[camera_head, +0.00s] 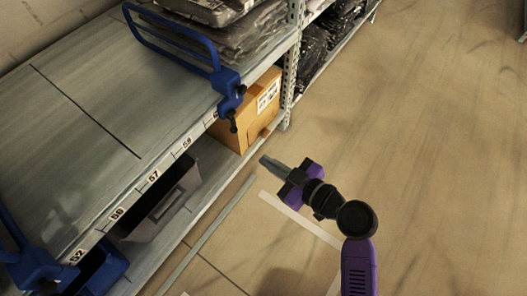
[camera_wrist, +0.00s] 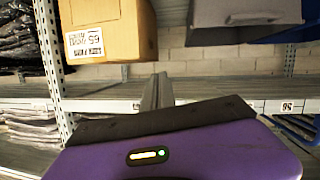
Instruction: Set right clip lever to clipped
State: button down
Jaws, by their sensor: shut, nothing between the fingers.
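A blue wire-loop divider (camera_head: 180,42) stands on the shelf. Its blue clamp (camera_head: 226,80) sits at the shelf's front edge, with a dark-knobbed lever (camera_head: 233,121) hanging below it. I cannot tell the lever's exact setting. A second blue clamp (camera_head: 35,268) is at the lower left, partly cut off. My gripper (camera_head: 266,160) is shut and empty, in the aisle below and right of the right clamp, apart from it. The shut fingers also show in the wrist view (camera_wrist: 157,90); I cannot make out the right lever there.
A cardboard box (camera_head: 248,112) and a grey bin (camera_head: 162,205) stand on the lower shelf. The box also shows in the wrist view (camera_wrist: 105,30). A metal rack post (camera_head: 294,60) rises right of the clamp. The floor (camera_head: 420,120) on the right is clear.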

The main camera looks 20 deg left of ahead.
jog(key=d+f, duration=0.1)
jog(key=s+d+f, duration=0.2)
jog(key=d, duration=0.1)
jog(key=shift+s+d+f, duration=0.1)
jog(key=shift+s, duration=0.05)
dwell(0.6)
